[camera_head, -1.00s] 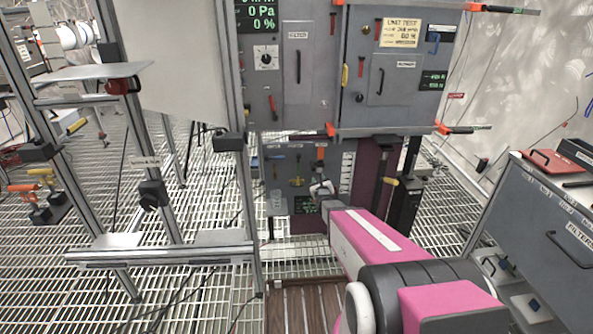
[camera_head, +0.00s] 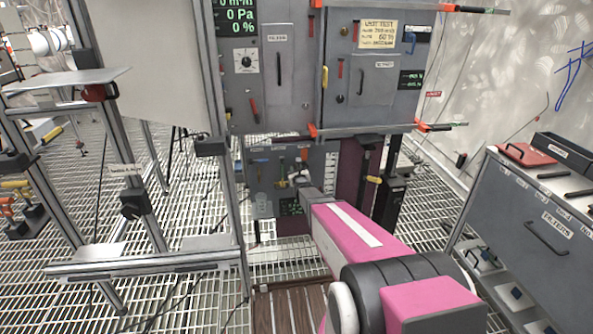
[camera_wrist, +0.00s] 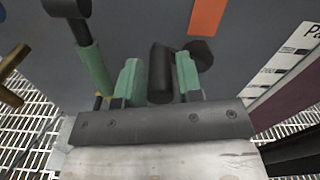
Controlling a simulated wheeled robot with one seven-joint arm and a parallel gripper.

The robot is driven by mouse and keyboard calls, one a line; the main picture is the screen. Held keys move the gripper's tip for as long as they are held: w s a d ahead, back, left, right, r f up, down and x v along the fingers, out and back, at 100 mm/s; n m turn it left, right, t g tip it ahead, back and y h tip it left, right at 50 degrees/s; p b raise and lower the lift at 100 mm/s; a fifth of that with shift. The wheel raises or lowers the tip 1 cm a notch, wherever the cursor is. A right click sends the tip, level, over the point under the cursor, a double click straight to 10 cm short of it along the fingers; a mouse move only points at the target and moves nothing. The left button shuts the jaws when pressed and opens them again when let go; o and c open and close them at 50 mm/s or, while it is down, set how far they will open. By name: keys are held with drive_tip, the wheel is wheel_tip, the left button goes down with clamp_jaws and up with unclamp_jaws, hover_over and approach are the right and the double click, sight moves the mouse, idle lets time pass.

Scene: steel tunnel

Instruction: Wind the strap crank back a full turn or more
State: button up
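The strap crank (camera_wrist: 201,52) is dark, with a hexagonal end and a thick black cylindrical grip, on the grey lower panel (camera_head: 262,207). In the wrist view its black grip (camera_wrist: 160,72) stands between the two green fingertips of my gripper (camera_wrist: 159,80). In the head view my gripper (camera_head: 300,178) is in front of the panel, and my arm and gripper hide most of the crank.
Left of my gripper in the wrist view stands a green-gripped lever (camera_wrist: 95,68), very near the finger. A brass-coloured handle (camera_wrist: 12,75) is farther left. An orange tag (camera_wrist: 207,14) is above. A metal rail frame (camera_head: 150,262) stands left; a grey drawer cabinet (camera_head: 525,220) stands right.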

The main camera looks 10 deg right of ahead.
drive_tip(key=shift+w, duration=0.3)
drive_tip(key=shift+c, duration=0.4)
clamp_jaws()
drive_tip(key=shift+f+n, duration=0.1)
drive_tip(key=shift+n, duration=0.2)
